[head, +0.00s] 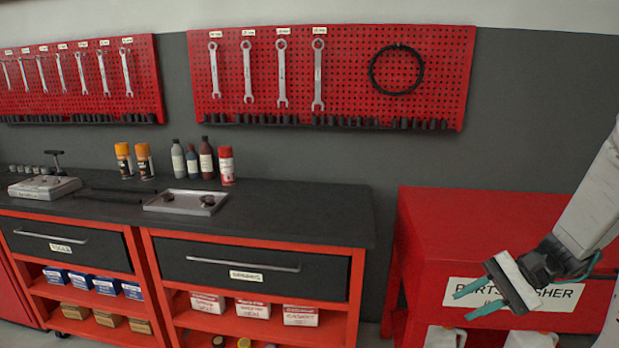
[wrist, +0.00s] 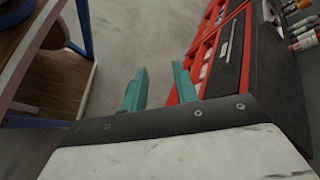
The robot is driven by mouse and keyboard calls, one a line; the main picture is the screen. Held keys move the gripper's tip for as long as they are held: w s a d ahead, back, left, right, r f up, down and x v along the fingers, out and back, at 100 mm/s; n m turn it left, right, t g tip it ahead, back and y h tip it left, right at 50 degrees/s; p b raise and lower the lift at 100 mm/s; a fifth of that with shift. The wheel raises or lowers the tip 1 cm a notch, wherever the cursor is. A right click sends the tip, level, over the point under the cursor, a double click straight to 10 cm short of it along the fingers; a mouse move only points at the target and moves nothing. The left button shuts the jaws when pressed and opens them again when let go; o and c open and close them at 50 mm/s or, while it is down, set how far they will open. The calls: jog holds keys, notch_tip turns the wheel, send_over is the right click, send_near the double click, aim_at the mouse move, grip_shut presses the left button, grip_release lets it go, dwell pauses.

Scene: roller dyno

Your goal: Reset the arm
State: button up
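My gripper (head: 468,302) is at the right of the head view, in front of the red parts washer (head: 480,230). Its two teal fingers stand apart with nothing between them. My pale arm comes in from the right edge and covers part of the washer's label. In the wrist view the gripper (wrist: 157,88) also shows its fingers apart, with grey floor between and beyond them.
A black-topped workbench (head: 290,210) with red frame and drawers stands at left and centre. It holds a metal tray (head: 186,202), bottles and spray cans. Red pegboards (head: 340,75) with wrenches hang above. A wooden shelf unit (wrist: 45,70) stands left in the wrist view.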

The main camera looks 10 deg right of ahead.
jog(key=s+a+r+n+h, duration=1.1)
jog(key=s+a+r, duration=0.1)
jog(key=s+a, duration=0.2)
jog(key=shift+h, duration=0.3)
